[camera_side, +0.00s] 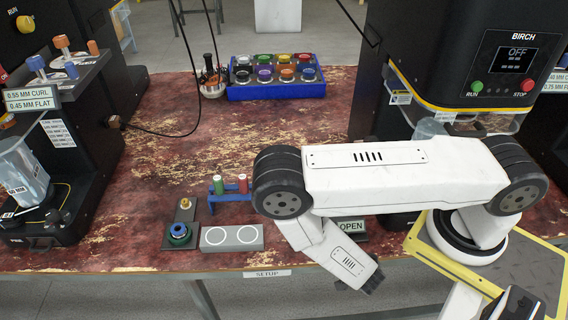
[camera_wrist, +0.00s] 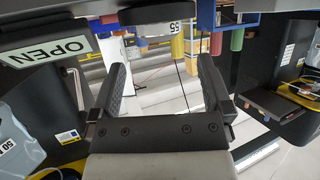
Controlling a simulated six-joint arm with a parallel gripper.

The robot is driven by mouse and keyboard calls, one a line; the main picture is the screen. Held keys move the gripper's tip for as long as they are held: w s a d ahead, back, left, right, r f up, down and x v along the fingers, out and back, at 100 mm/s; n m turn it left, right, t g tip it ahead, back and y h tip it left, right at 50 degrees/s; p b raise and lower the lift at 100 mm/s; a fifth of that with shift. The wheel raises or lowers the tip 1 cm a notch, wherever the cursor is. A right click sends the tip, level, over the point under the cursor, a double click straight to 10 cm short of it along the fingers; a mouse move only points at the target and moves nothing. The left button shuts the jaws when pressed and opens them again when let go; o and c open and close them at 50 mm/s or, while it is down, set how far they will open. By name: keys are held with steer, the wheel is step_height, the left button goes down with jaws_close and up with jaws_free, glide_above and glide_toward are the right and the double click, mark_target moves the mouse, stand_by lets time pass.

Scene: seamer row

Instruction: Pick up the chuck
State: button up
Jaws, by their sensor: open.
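I cannot tell for certain which part is the chuck. A grey round part marked 55 (camera_wrist: 165,28) shows at the top of the wrist view, beyond my fingertips, and may be it; its upper part is cut off. In the side view a blue and green round part (camera_side: 180,234) lies on a small dark plate at the bench's front edge. My gripper (camera_wrist: 163,68) is open, with nothing between its fingers. In the side view my gripper (camera_side: 362,284) is low in front of the bench edge, right of these parts, its fingers only partly visible.
A grey block with two white circles (camera_side: 231,238) and a blue rack (camera_side: 229,194) holding green and red cylinders stand near the front edge. An OPEN sign (camera_side: 352,225) is behind my arm. The BIRCH machine (camera_side: 450,60) stands right; a blue tray (camera_side: 276,90) is at the back.

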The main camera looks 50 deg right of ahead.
steer(key=shift+w+d+f, duration=0.15)
steer(key=shift+w+d, duration=0.05)
steer(key=shift+w, duration=0.2)
steer(key=shift+w, duration=0.1)
steer(key=shift+x, duration=2.5)
steer(key=shift+d, duration=0.1)
steer(key=c, duration=1.3)
step_height(320, 180, up, 10)
